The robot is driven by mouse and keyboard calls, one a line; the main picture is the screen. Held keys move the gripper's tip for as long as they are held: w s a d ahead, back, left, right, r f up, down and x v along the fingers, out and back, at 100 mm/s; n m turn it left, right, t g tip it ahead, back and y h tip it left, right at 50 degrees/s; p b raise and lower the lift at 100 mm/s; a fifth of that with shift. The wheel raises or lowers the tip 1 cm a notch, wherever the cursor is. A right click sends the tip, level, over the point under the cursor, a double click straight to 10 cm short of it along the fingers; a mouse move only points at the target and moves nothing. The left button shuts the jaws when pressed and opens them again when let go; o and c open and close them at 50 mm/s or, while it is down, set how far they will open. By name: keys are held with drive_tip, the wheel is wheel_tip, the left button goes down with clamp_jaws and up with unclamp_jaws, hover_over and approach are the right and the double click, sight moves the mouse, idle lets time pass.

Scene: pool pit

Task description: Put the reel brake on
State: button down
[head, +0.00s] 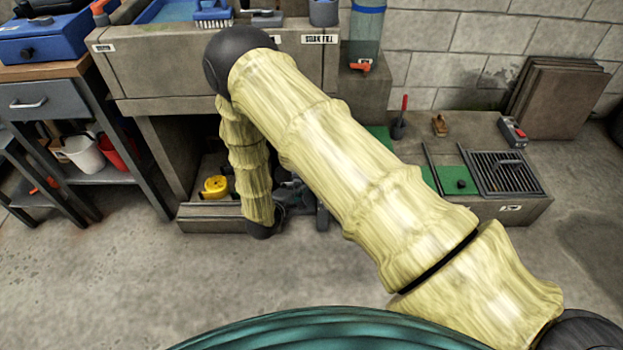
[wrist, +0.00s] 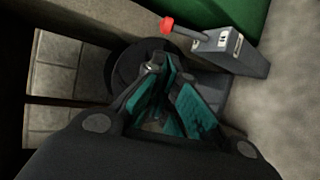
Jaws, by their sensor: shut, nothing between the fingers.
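A grey box (wrist: 235,52) with a small white label and a dark lever ending in a red knob (wrist: 167,24) shows at the upper right of the wrist view; it looks like the reel brake. The lever points left, away from the box. A dark round part (wrist: 122,65), perhaps the reel, lies behind my fingers and is partly hidden by them. My gripper (wrist: 166,76) is shut and empty, below the red knob in the picture and apart from it. In the head view my gripper (head: 291,194) is low under the stone basin, mostly hidden by my arm.
A yellow round object (head: 215,187) sits on the low ledge left of my forearm. A green panel (wrist: 225,15) stands behind the brake box. To the right is a low bench (head: 520,210) with a grate (head: 503,172). The concrete floor in front is clear.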

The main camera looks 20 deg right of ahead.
drive_tip(key=b+x, duration=0.3)
drive_tip(key=x, duration=0.7)
drive_tip(key=shift+b, duration=0.3)
drive_tip(key=shift+f, duration=0.15)
